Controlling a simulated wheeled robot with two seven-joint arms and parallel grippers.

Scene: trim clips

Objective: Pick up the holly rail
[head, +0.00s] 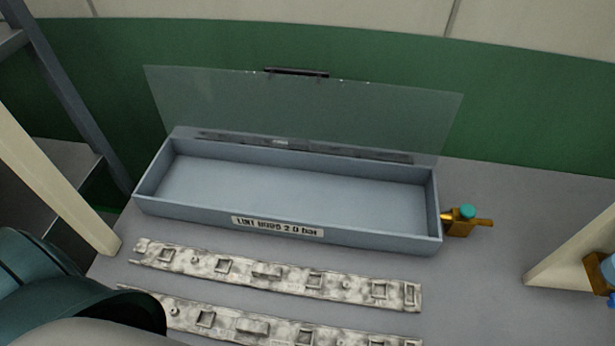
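Two long, mottled grey-white rails with square cut-outs and raised blocks lie on the grey table in front of the box. The upper rail (272,276) lies whole in view, tilted slightly down to the right. The lower rail (253,326) is nearer to me, and the bottom edge of the picture cuts off part of it. I cannot tell which of them is the holly rail. Neither of my grippers is in view. A dark teal rounded part, likely of my arm, fills the lower left corner and comes close to the lower rail's left end.
A long blue-grey box (436,218) stands open and empty behind the rails, its clear lid (300,110) raised. A brass valve (463,221) with a teal knob sticks out at its right. Pale posts (55,170) (580,245) stand at both sides.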

